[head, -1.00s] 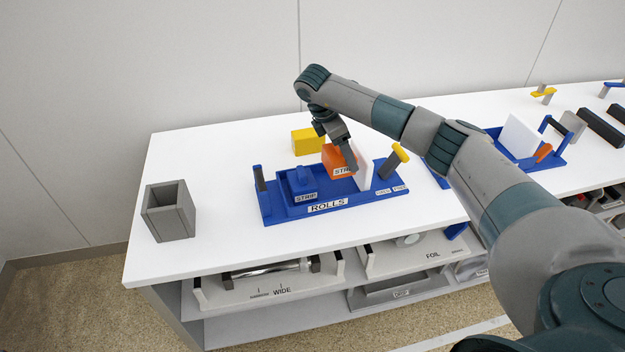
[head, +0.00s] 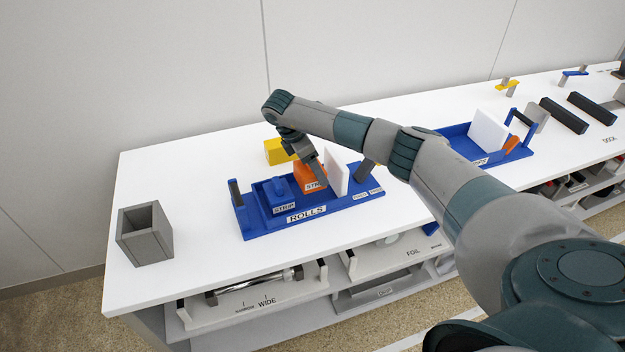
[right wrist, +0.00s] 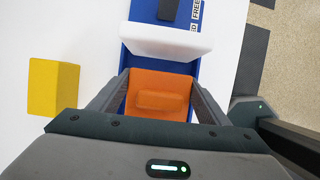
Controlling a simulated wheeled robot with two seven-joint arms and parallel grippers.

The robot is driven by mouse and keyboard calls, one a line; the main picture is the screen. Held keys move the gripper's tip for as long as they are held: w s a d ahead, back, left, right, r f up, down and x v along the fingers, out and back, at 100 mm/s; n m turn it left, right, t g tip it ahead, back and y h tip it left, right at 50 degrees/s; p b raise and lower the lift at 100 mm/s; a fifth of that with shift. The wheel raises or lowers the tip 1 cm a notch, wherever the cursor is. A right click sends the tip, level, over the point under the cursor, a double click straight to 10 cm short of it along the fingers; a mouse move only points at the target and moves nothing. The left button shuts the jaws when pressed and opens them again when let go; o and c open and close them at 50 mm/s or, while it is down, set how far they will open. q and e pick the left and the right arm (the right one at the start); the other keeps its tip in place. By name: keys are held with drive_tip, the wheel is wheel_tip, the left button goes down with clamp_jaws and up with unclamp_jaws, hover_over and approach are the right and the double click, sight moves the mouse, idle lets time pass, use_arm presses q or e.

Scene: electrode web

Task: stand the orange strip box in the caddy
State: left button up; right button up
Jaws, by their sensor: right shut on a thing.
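The orange strip box (head: 306,174) is over the right part of the blue caddy (head: 262,231), between the blue strip box (head: 278,190) and a white slab (head: 338,172). My right gripper (head: 319,180) comes down from above and is shut on it. In the right wrist view the orange box (right wrist: 158,97) sits between both fingers, with the blue caddy (right wrist: 193,72) around it and the white slab (right wrist: 165,42) just beyond. The box looks upright. I cannot tell whether its base touches the caddy floor. My left gripper is not in view.
A yellow block (head: 279,151) stands behind the caddy; it also shows in the right wrist view (right wrist: 53,87). A grey open bin (head: 145,234) is at the table's left. A second blue caddy (head: 455,135) lies to the right. The white table (head: 190,180) is clear between bin and caddy.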

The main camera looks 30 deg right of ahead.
drive_tip(key=shift+f, duration=0.9)
drive_tip(key=shift+f, duration=0.25)
wheel_tip(320, 180, down, 3)
drive_tip(key=shift+r+p, duration=0.1)
drive_tip(key=shift+p, duration=0.6)
drive_tip(key=shift+f, duration=0.2)
drive_tip(key=shift+f, duration=0.15)
drive_tip(key=o, duration=1.1)
drive_tip(key=shift+c, duration=0.2)
